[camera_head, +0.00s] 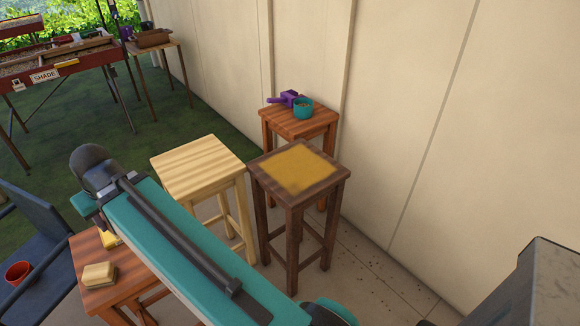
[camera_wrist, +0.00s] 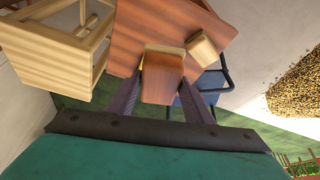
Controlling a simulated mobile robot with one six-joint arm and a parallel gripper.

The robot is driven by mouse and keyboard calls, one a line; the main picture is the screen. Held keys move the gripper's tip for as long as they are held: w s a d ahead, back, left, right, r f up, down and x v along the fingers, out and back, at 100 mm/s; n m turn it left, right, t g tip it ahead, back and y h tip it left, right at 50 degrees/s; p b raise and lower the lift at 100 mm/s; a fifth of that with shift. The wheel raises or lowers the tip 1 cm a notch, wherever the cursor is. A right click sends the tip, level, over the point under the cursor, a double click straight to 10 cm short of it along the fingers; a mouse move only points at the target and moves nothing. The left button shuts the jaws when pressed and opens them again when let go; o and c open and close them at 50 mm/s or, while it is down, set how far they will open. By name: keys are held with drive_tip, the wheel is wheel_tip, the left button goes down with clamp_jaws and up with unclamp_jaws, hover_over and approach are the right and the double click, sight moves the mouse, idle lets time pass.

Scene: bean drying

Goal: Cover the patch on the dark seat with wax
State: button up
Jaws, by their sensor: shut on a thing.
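The dark stool (camera_head: 263,172) stands by the wall; a mustard-yellow patch (camera_head: 298,167) with soft edges covers most of its seat, leaving a dark rim. My gripper (camera_wrist: 163,98) is shut on a block (camera_wrist: 163,80) with a reddish-brown face and a cream edge, over or near the reddish low stool (camera_wrist: 130,35). That stool also shows in the head view (camera_head: 122,287), away from the dark seat. A second, cream and brown block (camera_wrist: 203,47) lies on it; it also shows in the head view (camera_head: 99,275). A yellow piece (camera_head: 109,238) shows beside my arm; I cannot tell whether it is held.
A pale stool (camera_head: 197,165) stands between the reddish stool and the dark one. A reddish stool (camera_head: 300,122) behind holds a teal cup (camera_head: 303,108) and a purple tool (camera_head: 288,98). A blue chair (camera_head: 30,235) with a red cup (camera_head: 17,272) stands left. Beans (camera_wrist: 300,85) lie heaped.

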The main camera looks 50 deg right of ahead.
drive_tip(key=s+d+f+n+p, duration=0.1)
drive_tip(key=s+d+f, duration=0.1)
drive_tip(key=d, duration=1.2)
drive_tip(key=s+d+f+p, duration=0.1)
drive_tip(key=d+f, duration=0.2)
drive_tip(key=d, duration=1.1)
drive_tip(key=s+d+f, duration=0.2)
drive_tip(key=s+d, duration=0.6)
drive_tip(key=d, duration=0.4)
drive_tip(key=s+d+f+n+p, duration=0.1)
drive_tip(key=s+d+f, duration=0.1)
drive_tip(key=s+d, duration=0.7)
drive_tip(key=d, duration=0.3)
drive_tip(key=shift+d+y, duration=0.15)
drive_tip(key=shift+y, duration=0.25)
drive_tip(key=shift+f, duration=0.15)
